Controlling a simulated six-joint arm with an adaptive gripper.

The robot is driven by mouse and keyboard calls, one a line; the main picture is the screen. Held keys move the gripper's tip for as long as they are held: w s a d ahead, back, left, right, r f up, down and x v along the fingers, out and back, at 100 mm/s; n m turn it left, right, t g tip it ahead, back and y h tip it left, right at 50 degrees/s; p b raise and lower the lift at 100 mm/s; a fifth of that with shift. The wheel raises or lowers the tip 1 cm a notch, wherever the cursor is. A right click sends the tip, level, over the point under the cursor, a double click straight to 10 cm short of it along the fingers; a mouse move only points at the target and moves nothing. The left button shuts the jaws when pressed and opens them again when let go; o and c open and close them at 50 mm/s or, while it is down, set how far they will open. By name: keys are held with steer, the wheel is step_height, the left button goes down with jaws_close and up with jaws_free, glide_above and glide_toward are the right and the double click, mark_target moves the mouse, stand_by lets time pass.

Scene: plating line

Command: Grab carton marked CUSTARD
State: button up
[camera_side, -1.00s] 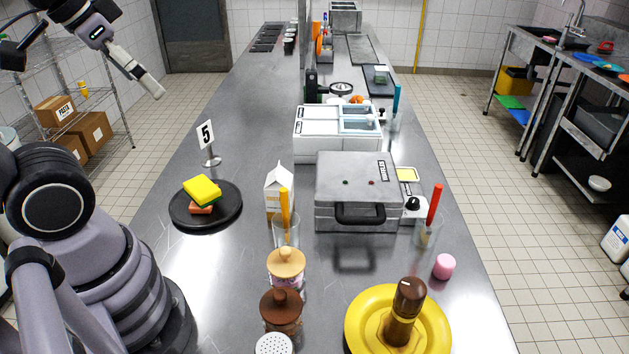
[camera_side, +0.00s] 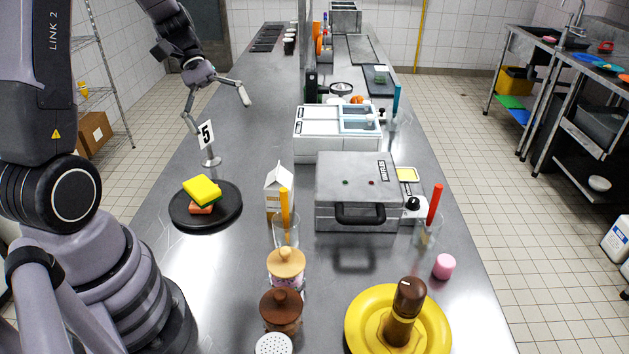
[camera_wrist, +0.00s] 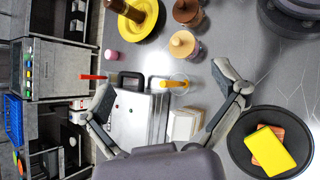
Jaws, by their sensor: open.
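A white and tan gable-topped carton (camera_side: 279,191) stands upright on the steel counter, left of the grey waffle-type appliance (camera_side: 357,190). Its marking is not readable. In the wrist view the carton (camera_wrist: 184,124) lies between the spread fingers, nearer the right one, with its lower part cut off by my gripper's body. My gripper (camera_side: 218,111) is open and empty. In the side view it is above the counter, farther back and left of the carton, apart from it.
A glass holding an orange-handled tool (camera_side: 285,232) stands close in front of the carton. Lidded jars (camera_side: 286,266) stand in front; white bins (camera_side: 320,133) are behind.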

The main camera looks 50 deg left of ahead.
steer(key=w+a+f+n+t+h, duration=0.45)
steer(key=a+f+n, duration=0.25)
steer(key=f, duration=0.2)
steer(key=n+t, duration=0.8)
glide_toward(277, 170)
steer(key=shift+y, duration=0.35)
steer(key=x, duration=0.9)
steer(key=shift+w+a+f, duration=0.15)
steer(key=shift+w+f, duration=0.05)
steer(key=shift+w, duration=0.15)
steer(key=c, duration=1.3)
steer(key=shift+r, duration=0.1)
